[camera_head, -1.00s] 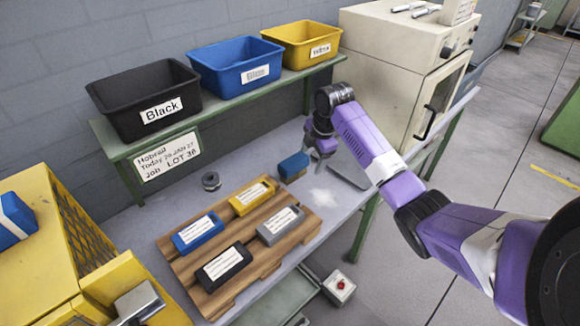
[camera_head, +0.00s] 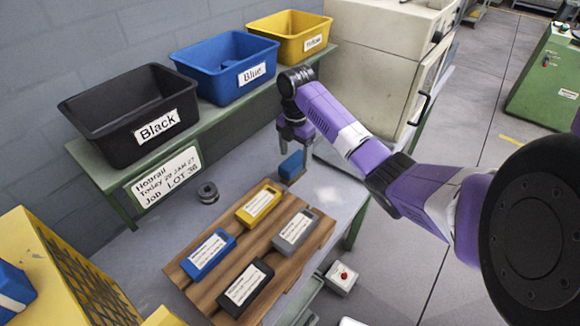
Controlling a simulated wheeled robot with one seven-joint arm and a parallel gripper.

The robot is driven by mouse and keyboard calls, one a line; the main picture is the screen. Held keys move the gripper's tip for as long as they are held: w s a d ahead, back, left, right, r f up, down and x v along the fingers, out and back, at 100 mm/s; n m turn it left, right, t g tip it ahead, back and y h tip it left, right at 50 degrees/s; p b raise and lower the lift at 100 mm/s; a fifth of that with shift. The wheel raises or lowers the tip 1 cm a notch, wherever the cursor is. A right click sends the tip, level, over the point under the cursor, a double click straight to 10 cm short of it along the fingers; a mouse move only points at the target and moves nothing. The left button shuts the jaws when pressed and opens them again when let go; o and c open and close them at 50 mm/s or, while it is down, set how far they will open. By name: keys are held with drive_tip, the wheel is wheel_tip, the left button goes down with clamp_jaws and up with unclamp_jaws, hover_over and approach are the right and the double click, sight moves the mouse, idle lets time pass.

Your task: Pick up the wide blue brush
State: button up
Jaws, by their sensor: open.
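The wide blue brush (camera_head: 291,164) stands on the grey workbench, behind the wooden pallet board and below the shelf. Its blue body shows, and its upper part is close to my gripper. My gripper (camera_head: 296,143) points down just above the brush, with its fingers apart and nothing held between them. I cannot tell whether a finger touches the brush or reaches down beside it.
A wooden board (camera_head: 222,271) holds yellow, blue, grey and black labelled blocks. A dark spool (camera_head: 208,193) lies left of the brush. Black (camera_head: 130,112), blue (camera_head: 224,65) and yellow (camera_head: 290,36) bins stand on the shelf above. A beige machine (camera_head: 378,72) stands close on the right.

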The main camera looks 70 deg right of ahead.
drive_tip(key=shift+w+f+p, duration=0.15)
drive_tip(key=shift+f+p, duration=0.4)
drive_tip(key=shift+f, duration=2.9)
clamp_jaws()
drive_tip(key=shift+r+b, duration=0.55)
drive_tip(key=shift+r, duration=4.5)
